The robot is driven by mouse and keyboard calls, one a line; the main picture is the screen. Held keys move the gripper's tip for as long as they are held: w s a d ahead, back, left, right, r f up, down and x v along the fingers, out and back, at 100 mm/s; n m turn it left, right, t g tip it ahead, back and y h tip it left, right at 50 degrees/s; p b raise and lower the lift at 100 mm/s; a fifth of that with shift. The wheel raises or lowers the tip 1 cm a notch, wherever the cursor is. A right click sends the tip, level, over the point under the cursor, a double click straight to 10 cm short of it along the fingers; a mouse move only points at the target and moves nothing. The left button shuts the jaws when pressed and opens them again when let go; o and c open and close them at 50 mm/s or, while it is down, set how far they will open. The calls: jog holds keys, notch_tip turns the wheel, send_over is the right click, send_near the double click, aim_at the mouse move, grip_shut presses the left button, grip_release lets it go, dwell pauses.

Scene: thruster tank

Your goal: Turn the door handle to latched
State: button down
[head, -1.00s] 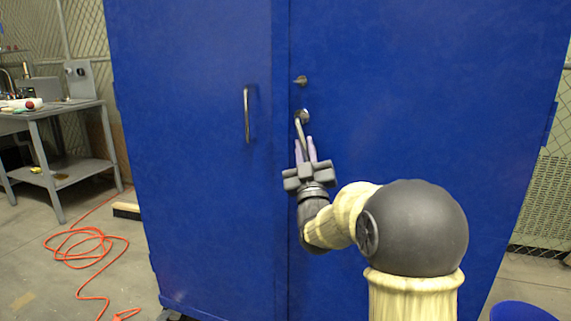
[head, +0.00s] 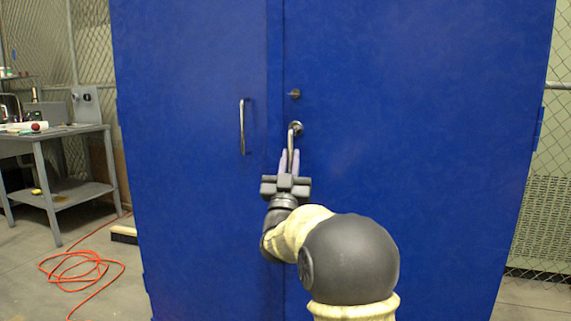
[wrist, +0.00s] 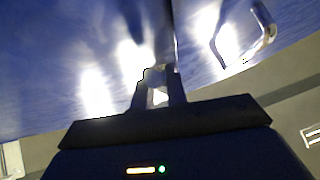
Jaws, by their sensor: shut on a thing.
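The door handle (head: 292,139) is a silvery lever on the right door of the blue cabinet (head: 400,100). It hangs down from its round pivot, close to vertical and leaning slightly left at its lower end. My gripper (head: 290,160) is shut on the lower part of the lever, with the pale fingers on either side of it. In the wrist view the fingers (wrist: 158,92) close around a bright metal piece, and the rest of the handle is hard to make out.
A fixed vertical pull handle (head: 242,126) is on the left door. A small lock (head: 294,93) sits above the lever. A grey workbench (head: 55,140) stands at the left, with an orange cable (head: 80,265) on the floor.

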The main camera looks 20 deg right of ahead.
jog(key=shift+f, duration=0.15)
jog(key=c, duration=1.4)
grip_release()
jog(key=p+v, duration=0.1)
jog(key=v, duration=1.6)
jog(key=shift+a, duration=0.15)
